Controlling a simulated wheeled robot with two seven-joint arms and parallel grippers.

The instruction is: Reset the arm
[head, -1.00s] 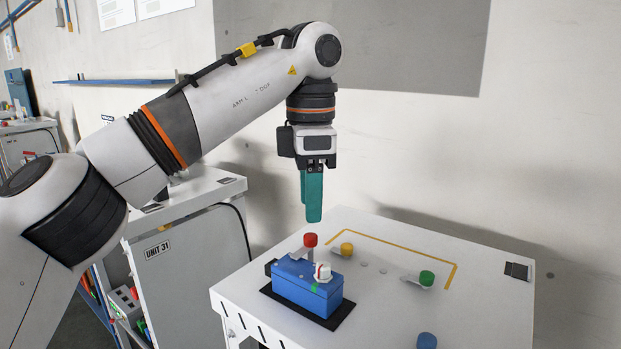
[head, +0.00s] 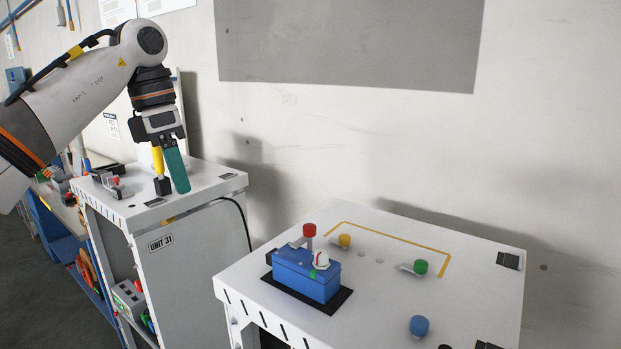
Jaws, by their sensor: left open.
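My left gripper (head: 178,180) hangs pointing down in front of the Unit 31 cabinet top, at the left of the head view. My right gripper is out of view.
The white table (head: 385,305) also carries a yellow button (head: 345,240), a green button (head: 420,267) and a blue button (head: 419,325). The Unit 31 cabinet (head: 200,255) stands left of it, with a gap between. The air above the right table is clear.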

